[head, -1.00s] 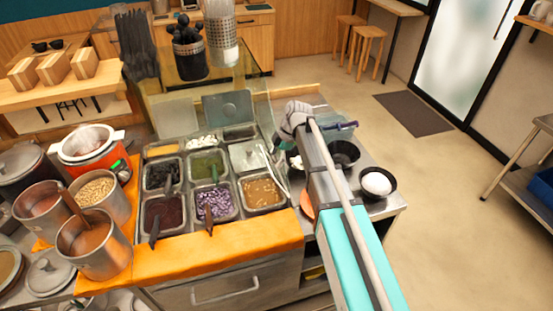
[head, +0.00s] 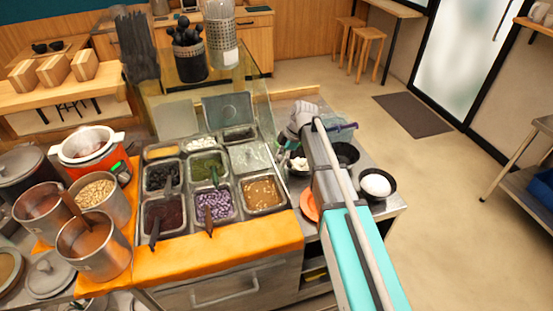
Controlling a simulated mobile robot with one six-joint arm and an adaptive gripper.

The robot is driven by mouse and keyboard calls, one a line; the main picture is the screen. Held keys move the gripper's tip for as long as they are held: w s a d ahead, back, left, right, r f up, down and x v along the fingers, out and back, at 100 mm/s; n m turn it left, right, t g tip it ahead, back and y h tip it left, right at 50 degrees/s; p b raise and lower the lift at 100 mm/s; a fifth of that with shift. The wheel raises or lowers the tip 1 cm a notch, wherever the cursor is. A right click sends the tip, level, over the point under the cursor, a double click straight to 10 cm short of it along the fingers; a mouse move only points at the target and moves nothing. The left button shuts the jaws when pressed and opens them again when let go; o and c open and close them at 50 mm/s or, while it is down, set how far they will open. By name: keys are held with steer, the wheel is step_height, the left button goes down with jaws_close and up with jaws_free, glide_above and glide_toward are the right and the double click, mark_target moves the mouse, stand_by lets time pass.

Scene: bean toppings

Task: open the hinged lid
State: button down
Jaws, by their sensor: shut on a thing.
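A grey metal lid (head: 250,157) lies flat over the right-hand pan of the topping counter. Behind it, another grey lid or panel (head: 228,106) stands tilted up at the back edge of the pans. My arm reaches in from the lower right, and its grey-white end with my gripper (head: 300,120) is over the right rear part of the counter. The fingers are shut, but the arm's end hides their tips and what is between them. I cannot tell whether they touch a lid.
Open pans of toppings (head: 262,193) fill the counter. Black bowls (head: 376,184) and a bluish clear container (head: 343,131) stand on the right. Tall steel pots (head: 93,245) stand on the left. A clear glass guard rises behind the pans. The floor on the right is open.

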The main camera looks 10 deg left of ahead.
steer(key=d, duration=0.1)
steer(key=w+d, duration=0.1)
steer(key=shift+d, duration=0.4)
steer(key=shift+c, duration=1.3)
jaws_free()
steer(key=shift+f, duration=0.1)
steer(key=shift+a, duration=0.25)
